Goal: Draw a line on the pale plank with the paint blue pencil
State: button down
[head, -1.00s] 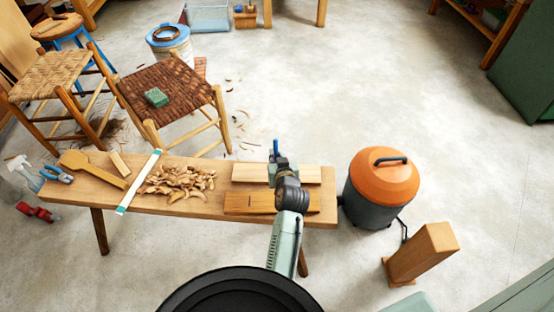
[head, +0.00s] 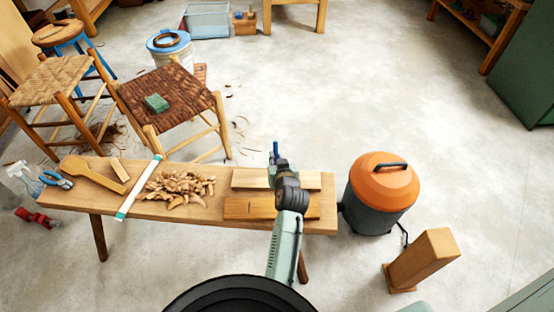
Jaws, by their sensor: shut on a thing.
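The pale plank (head: 248,179) lies flat at the right end of the wooden bench, behind a darker orange-brown plank (head: 247,207). My gripper (head: 275,161) is over the middle of the pale plank, and my arm hides part of both planks. A blue pencil (head: 276,149) stands roughly upright in my gripper, its upper end showing above. The pencil's tip is hidden, so I cannot tell whether it touches the plank. No drawn line shows on the visible parts of the pale plank.
An orange-lidded vacuum (head: 383,190) stands close to the bench's right end. A wooden post (head: 420,259) stands front right.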

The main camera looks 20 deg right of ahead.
jog(key=shift+r+p, duration=2.4)
jog(key=shift+r, duration=0.65)
jog(key=shift+f, duration=0.1)
